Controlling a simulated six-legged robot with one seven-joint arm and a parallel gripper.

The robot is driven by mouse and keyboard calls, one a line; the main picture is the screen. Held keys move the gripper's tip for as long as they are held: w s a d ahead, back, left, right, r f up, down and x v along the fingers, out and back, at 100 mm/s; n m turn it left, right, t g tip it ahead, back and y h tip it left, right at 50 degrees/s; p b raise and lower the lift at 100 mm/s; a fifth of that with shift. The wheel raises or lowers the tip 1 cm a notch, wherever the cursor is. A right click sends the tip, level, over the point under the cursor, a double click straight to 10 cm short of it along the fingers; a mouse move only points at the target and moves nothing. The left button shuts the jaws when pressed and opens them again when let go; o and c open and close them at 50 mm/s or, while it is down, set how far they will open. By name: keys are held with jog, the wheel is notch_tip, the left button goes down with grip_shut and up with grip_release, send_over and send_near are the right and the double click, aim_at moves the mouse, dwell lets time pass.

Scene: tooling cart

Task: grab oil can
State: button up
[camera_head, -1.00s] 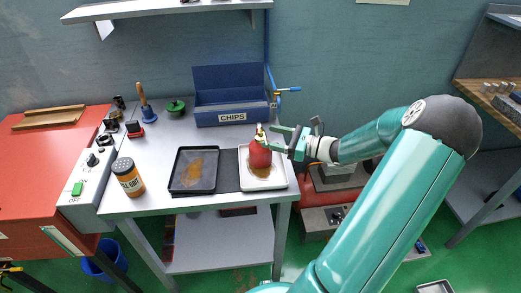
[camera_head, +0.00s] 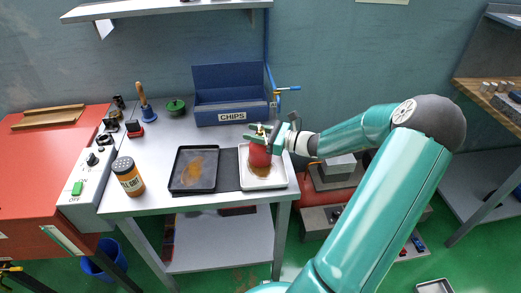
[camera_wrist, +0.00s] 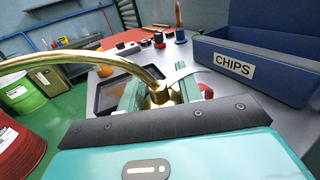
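The oil can (camera_head: 259,157) has a rounded red body, a brass top and a long curved brass spout. It is at the white tray (camera_head: 279,184) on the grey bench; I cannot tell whether its base touches the tray. My gripper (camera_head: 262,137) is at the can's top, reaching in from the right. In the wrist view the green fingers (camera_wrist: 160,92) stand on either side of the brass neck, and the brass spout (camera_wrist: 85,56) arches to the left across the view. I cannot tell whether the fingers press on the neck. The can's red body is mostly hidden there.
A dark tray (camera_head: 213,178) lies left of the white one. A blue CHIPS box (camera_head: 231,105) stands behind. An orange-labelled jar (camera_head: 128,177), a handled bell (camera_head: 147,104) and a control box (camera_head: 87,178) are further left. A shelf (camera_head: 165,10) hangs above.

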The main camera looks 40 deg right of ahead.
grip_shut()
jog(key=shift+r, duration=0.15)
